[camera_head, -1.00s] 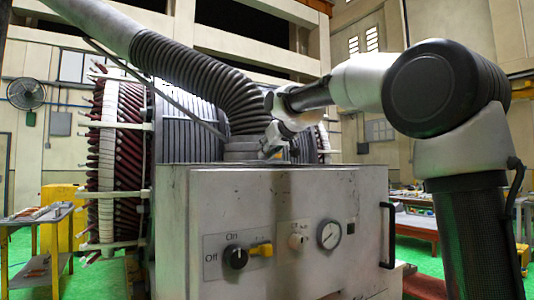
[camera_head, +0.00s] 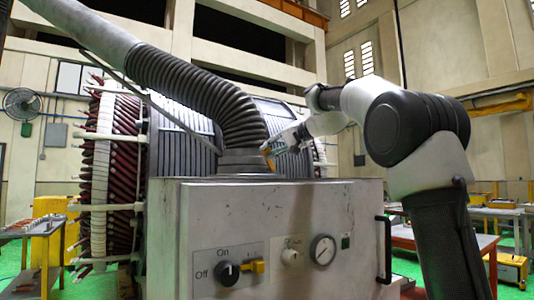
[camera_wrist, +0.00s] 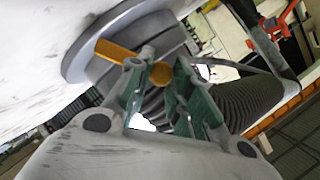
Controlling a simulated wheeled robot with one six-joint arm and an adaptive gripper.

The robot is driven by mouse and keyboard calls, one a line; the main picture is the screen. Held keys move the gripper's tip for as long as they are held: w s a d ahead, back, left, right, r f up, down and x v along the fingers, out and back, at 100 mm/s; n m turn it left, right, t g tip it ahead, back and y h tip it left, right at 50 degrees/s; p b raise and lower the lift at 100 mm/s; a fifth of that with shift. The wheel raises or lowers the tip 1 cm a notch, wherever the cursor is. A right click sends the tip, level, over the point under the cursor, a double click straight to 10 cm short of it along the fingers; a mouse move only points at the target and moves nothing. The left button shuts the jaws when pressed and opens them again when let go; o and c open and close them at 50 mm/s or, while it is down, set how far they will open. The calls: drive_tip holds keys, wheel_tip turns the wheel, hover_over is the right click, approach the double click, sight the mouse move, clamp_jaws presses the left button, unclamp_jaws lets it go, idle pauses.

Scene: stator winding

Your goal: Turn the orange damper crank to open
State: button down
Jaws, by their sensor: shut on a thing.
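The orange damper crank (camera_wrist: 118,52) sits on the grey collar at the base of the ribbed duct. In the wrist view its flat arm runs from the collar to a round orange knob. My gripper (camera_wrist: 160,78) has its green-lined fingers on either side of that knob and is shut on it. In the head view my gripper (camera_head: 267,151) is beside the duct base, behind the cabinet top. A small orange bit of the crank (camera_head: 271,165) shows just below it; the rest is hidden.
The ribbed grey duct (camera_head: 200,88) rises to the upper left, close to my gripper. The pale cabinet (camera_head: 300,205) stands in front, with a selector knob (camera_head: 228,272), a gauge (camera_head: 323,249) and a black handle (camera_head: 384,249). The large stator (camera_head: 112,160) is behind.

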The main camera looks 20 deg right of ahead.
drive_tip(key=shift+w+d+r+m+t+y, duration=0.1)
drive_tip(key=shift+w+d+m+y, duration=0.1)
drive_tip(key=shift+d+m+y, duration=0.4)
drive_tip(key=shift+w+d+r+m+t+y, duration=0.1)
drive_tip(key=shift+w+d+m+y, duration=0.15)
drive_tip(key=shift+d+m, duration=0.55)
drive_tip(key=shift+w+d+r+m+t+y, duration=0.15)
drive_tip(key=shift+d+m+y, duration=0.3)
drive_tip(key=shift+m, duration=0.45)
drive_tip(key=c, duration=1.3)
unclamp_jaws()
drive_tip(key=shift+f, duration=0.1)
drive_tip(key=shift+o, duration=0.2)
drive_tip(key=shift+s+d, duration=0.1)
drive_tip(key=shift+d, duration=0.05)
drive_tip(key=v, duration=1.1)
drive_tip(key=shift+s+d, duration=0.25)
